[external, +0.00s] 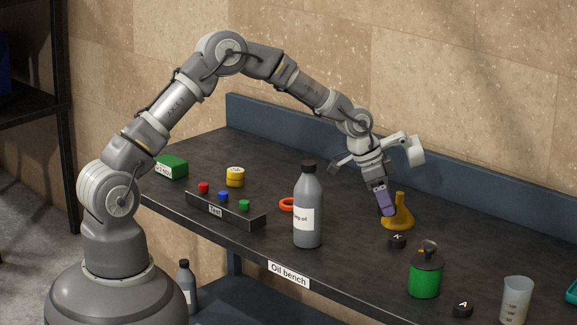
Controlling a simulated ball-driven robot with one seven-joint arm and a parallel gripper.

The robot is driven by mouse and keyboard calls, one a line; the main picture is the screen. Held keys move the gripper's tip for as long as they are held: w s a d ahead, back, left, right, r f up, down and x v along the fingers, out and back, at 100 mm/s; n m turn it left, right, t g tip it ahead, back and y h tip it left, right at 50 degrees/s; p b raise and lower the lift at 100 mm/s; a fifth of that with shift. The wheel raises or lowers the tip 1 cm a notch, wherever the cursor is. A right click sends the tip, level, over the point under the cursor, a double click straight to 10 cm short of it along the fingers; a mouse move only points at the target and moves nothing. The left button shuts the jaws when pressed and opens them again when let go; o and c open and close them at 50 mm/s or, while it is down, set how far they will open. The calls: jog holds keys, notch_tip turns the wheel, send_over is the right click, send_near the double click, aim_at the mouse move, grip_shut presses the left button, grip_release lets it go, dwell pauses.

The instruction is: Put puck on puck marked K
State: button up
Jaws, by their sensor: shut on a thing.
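A small black puck (397,241) with a white mark that looks like K lies on the bench, below and slightly right of my gripper in the picture. My gripper (387,211) points down above the bench, with purple fingers close to a yellow conical flask. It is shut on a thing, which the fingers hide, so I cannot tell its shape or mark. Another black puck (463,309) with a white mark like A lies near the front edge. The gripper is apart from both pucks.
The yellow flask (398,219) stands right beside my fingers. A grey bottle (308,213), a green canister (426,278) and a beaker (515,302) stand nearby. An orange ring (287,204) lies behind the bottle. A button box (225,212) is at left. The back right is clear.

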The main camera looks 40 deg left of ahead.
jog(key=r, duration=0.2)
send_over(402, 236)
jog(key=s+a, duration=0.1)
jog(key=s, duration=0.1)
jog(key=f, duration=0.3)
jog(key=f+b, duration=0.1)
jog(key=f, duration=0.2)
jog(key=f+b, duration=0.1)
jog(key=f, duration=0.3)
jog(key=shift+w, duration=0.4)
jog(key=shift+f+b, duration=0.2)
jog(key=shift+b, duration=0.15)
jog(key=o, duration=1)
jog(key=shift+o, duration=0.2)
